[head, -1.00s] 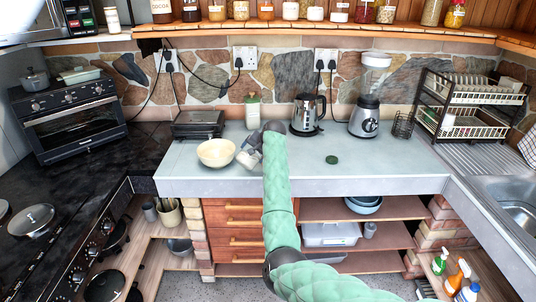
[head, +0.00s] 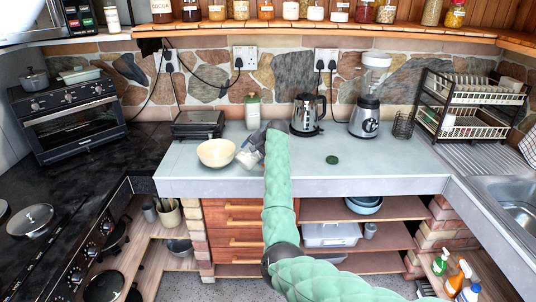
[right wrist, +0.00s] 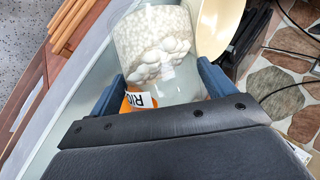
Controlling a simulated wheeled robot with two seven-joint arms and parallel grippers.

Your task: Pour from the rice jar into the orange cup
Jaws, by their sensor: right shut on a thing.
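The rice jar (right wrist: 155,50) is clear glass with white grains and a label reading "RI…", with an orange patch beside it. My right gripper (right wrist: 170,88) is shut around it, blue fingers on either side. The grains lie toward the jar's far end, and the glass near the gripper looks empty. In the head view the jar (head: 246,158) is tilted above the counter, just right of a cream bowl (head: 216,153); my right gripper (head: 270,133) is partly hidden by its arm. I cannot make out an orange cup in either view. My left gripper is not in view.
A dark green lid (head: 332,160) lies on the grey counter (head: 390,165). A kettle (head: 306,115) and a blender (head: 365,115) stand behind, right of the arm. A green-lidded canister (head: 252,112) and a black grill (head: 198,124) stand at the back. The counter's right front is clear.

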